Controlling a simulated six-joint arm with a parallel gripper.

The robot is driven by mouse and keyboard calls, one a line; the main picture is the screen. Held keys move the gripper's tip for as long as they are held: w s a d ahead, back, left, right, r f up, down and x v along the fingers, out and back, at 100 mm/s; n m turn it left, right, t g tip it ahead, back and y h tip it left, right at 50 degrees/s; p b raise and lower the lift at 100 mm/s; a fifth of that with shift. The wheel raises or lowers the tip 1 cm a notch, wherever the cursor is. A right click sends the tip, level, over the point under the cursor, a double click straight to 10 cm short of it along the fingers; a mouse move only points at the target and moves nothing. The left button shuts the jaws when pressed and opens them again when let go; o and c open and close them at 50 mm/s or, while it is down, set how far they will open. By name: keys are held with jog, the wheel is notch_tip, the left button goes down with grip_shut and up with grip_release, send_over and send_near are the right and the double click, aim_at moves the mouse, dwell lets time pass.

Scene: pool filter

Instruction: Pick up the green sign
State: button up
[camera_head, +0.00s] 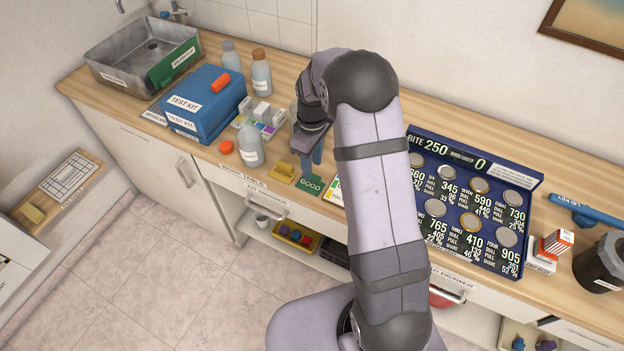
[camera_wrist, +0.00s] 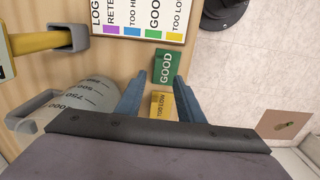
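The green sign (camera_head: 310,184), marked GOOD, is at the front of the wooden counter, just below my gripper (camera_head: 310,150) in the head view. In the wrist view the green sign (camera_wrist: 167,66) lies beyond the fingertips, roughly in line with the space between them. My gripper (camera_wrist: 158,90) is open, with its two blue fingers apart and nothing held. A yellow sign (camera_wrist: 161,106), reading TOO LOW, shows between the fingers in the wrist view. I cannot tell the exact height of the fingers above the signs.
A colour chart (camera_wrist: 140,15) lies beside the green sign. A clear beaker (camera_wrist: 75,105) is left of the fingers in the wrist view. A bottle (camera_head: 250,147), a blue test kit (camera_head: 205,103) and a metal sink (camera_head: 140,55) stand left; a dark blue board (camera_head: 530,180) is right.

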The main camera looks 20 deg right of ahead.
aim_at(314, 175)
jog(key=f, duration=0.1)
jog(key=f+p, duration=0.2)
jog(key=shift+w+d+f, duration=0.1)
jog(key=shift+d+f, duration=0.05)
jog(key=shift+d, duration=0.1)
jog(key=shift+f+p, duration=0.35)
jog(key=shift+f, duration=0.5)
jog(key=shift+c, duration=0.6)
grip_shut()
